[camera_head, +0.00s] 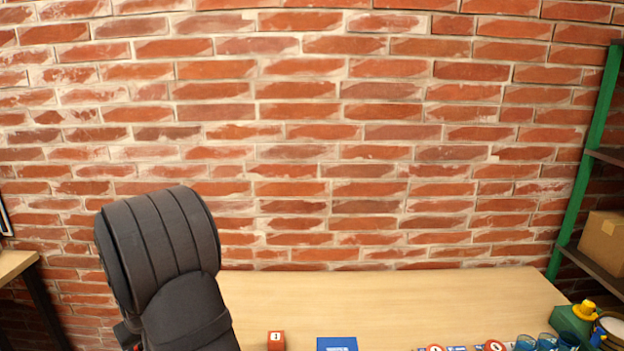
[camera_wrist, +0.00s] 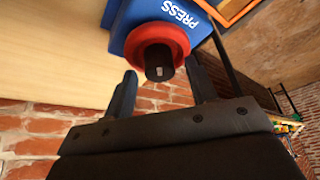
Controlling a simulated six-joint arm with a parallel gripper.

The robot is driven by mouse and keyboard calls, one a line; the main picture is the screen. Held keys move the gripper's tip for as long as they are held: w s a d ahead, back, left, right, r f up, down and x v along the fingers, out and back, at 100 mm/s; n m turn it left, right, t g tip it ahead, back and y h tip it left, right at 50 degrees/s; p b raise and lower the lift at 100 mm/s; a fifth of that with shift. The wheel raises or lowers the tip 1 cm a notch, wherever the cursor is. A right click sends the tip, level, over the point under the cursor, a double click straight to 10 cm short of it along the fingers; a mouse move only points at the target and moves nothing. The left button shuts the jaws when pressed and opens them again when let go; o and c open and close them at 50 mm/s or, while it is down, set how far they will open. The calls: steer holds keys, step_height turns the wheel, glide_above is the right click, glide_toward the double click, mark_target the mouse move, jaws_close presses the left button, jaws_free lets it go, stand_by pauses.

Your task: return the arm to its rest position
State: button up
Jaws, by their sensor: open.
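My gripper (camera_wrist: 161,68) is open in the wrist view, with its two dark fingers apart. Just beyond and between the fingertips is a blue box (camera_wrist: 121,36) marked "PRESS", with a red ring (camera_wrist: 187,39) and a black round part (camera_wrist: 158,61) at its centre. Nothing is seen clamped between the fingers. I cannot tell whether a finger touches the box. In the head view, my dark arm stands bent at the left, and my gripper is hidden.
The wooden table (camera_head: 400,300) is bare in its middle. Along its near edge are a red-orange block (camera_head: 276,340), a blue object (camera_head: 337,344) and blue cups (camera_head: 546,341). A green-posted shelf (camera_head: 590,150) with a cardboard box (camera_head: 603,238) stands right. A brick wall (camera_head: 330,130) is behind.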

steer(key=shift+w+n+g+y, duration=0.15)
steer(key=shift+n+g, duration=0.3)
steer(key=shift+n, duration=0.9)
steer(key=shift+n+g+y, duration=0.25)
steer(key=shift+n+g, duration=0.2)
steer(key=shift+n, duration=0.9)
steer(key=shift+d, duration=0.1)
